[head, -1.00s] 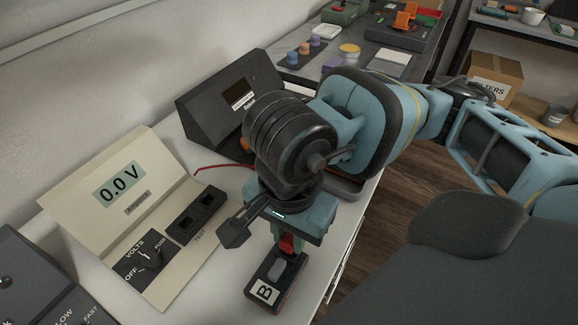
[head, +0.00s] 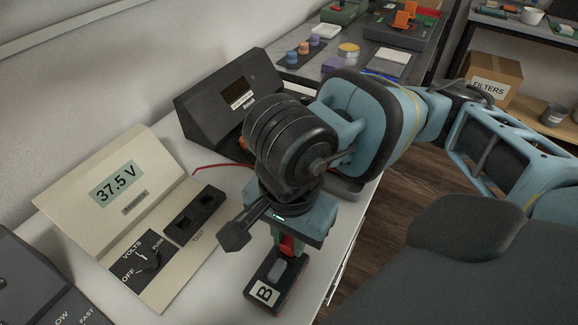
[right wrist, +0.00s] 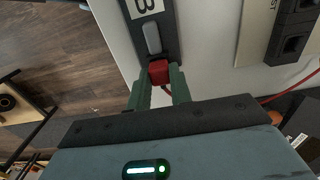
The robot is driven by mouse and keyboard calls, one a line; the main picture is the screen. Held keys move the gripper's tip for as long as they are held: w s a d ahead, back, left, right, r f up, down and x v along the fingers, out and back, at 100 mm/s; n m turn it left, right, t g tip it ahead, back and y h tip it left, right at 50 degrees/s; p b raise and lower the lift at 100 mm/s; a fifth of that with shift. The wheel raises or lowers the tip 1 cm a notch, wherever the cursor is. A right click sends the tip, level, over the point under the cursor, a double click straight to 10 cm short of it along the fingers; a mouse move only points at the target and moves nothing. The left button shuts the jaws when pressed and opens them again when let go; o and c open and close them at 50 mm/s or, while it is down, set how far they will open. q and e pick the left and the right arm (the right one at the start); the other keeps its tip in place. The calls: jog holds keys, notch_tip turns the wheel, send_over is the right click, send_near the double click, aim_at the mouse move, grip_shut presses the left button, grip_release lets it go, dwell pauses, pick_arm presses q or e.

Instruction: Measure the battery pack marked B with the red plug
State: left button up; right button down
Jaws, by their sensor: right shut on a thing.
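The battery pack marked B (head: 263,293) is a dark box with a white label and a grey raised piece, lying at the bench's front edge. The red plug (head: 287,244) is at the pack's near end in the right wrist view (right wrist: 158,72), touching the pack. My right gripper (right wrist: 161,86) is shut on the red plug, its green fingers on either side. The meter (head: 165,260) is a cream sloped box; its display (head: 116,185) reads 37.5 V. Its dial (head: 148,261) sits by the words VOLTS, OFF and FUSE. My left gripper is not in view.
A dark device with a small screen (head: 228,100) stands behind my right arm. A black two-socket block (head: 194,213) sits on the meter by the word TEST. A red lead (head: 215,168) runs behind my gripper. Another dark box (head: 35,290) is at the lower left.

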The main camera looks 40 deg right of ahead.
jog(key=c, duration=0.9)
grip_release()
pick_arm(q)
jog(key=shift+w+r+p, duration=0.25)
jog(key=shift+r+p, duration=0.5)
pick_arm(e)
jog(key=shift+r, duration=1.55)
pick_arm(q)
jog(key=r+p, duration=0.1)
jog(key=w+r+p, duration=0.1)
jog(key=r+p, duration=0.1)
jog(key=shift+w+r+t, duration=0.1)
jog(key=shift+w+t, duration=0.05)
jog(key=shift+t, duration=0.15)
pick_arm(e)
notch_tip(320, 180, up, 6)
jog(key=shift+f, duration=0.1)
